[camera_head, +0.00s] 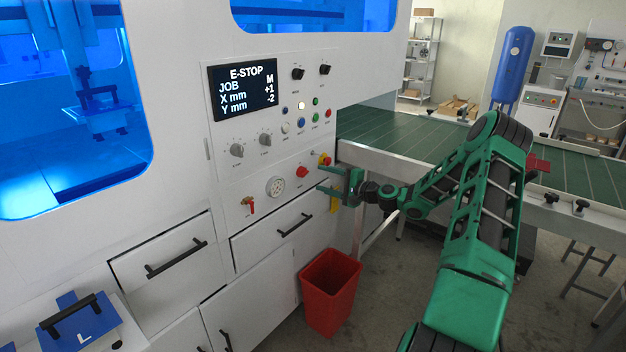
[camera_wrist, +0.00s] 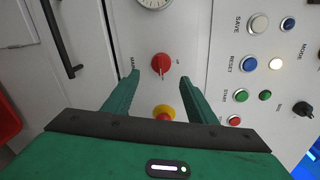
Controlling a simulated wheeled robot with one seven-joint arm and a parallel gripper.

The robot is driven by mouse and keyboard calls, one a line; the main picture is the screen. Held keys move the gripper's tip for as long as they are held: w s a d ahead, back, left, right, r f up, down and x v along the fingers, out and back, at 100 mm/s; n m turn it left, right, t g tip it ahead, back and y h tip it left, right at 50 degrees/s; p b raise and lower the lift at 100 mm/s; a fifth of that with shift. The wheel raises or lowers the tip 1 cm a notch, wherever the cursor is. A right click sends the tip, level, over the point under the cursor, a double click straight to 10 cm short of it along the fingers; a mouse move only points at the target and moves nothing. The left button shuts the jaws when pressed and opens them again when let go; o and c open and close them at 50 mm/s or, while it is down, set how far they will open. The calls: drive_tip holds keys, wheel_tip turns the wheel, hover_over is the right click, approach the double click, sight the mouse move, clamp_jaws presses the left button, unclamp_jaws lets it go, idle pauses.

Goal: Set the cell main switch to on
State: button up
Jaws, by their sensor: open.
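The main switch is a red rotary knob (camera_head: 302,172) on the white machine front, below the display. In the wrist view the red knob (camera_wrist: 161,63) lies just beyond and between my fingertips, beside the "MAIN" lettering. A pale mark on it points roughly down in that picture; I cannot tell whether that is on or off. My gripper (camera_head: 325,178) is open and empty in front of the panel, right of the knob in the head view. In the wrist view my gripper (camera_wrist: 159,78) has its fingers spread to either side, apparently not touching the knob.
A red-on-yellow emergency stop (camera_wrist: 164,112) sits between my fingers, nearer the palm. The display (camera_head: 243,88) reads "E-STOP". Coloured buttons (camera_wrist: 249,64), a gauge (camera_head: 275,187) and a red-handled valve (camera_head: 249,203) are nearby. A red bin (camera_head: 330,290) stands below; a green conveyor (camera_head: 400,135) lies behind.

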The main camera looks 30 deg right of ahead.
drive_tip(key=shift+v, duration=1.4)
